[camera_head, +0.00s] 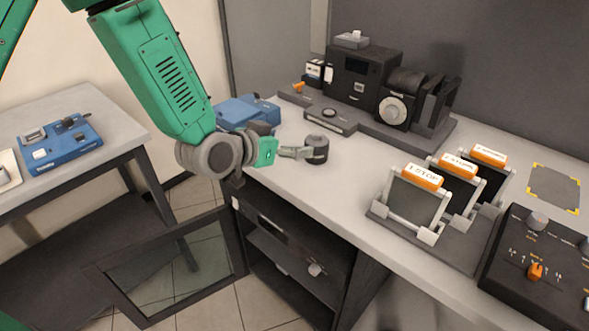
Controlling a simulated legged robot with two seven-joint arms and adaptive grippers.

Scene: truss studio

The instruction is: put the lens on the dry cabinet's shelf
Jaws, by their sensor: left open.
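A short dark cylinder that looks like the lens (317,150) stands on the light grey worktop, left of its middle. My left gripper (302,152), on the green arm from the upper left, is open at the left side of the lens. Its fingertips reach the lens in the picture; I cannot tell whether they touch it. The dark dry cabinet (350,272) is under the worktop. Its glass door (178,268) hangs open to the left. Its shelf (290,256) shows inside, partly shaded. My right gripper is not in view.
A black machine (362,77) stands on a grey base behind the lens. A blue device (247,110) is partly behind my wrist. Filter frames with orange labels (422,177) and a control box (540,265) stand at right. A side table (110,112) is at left.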

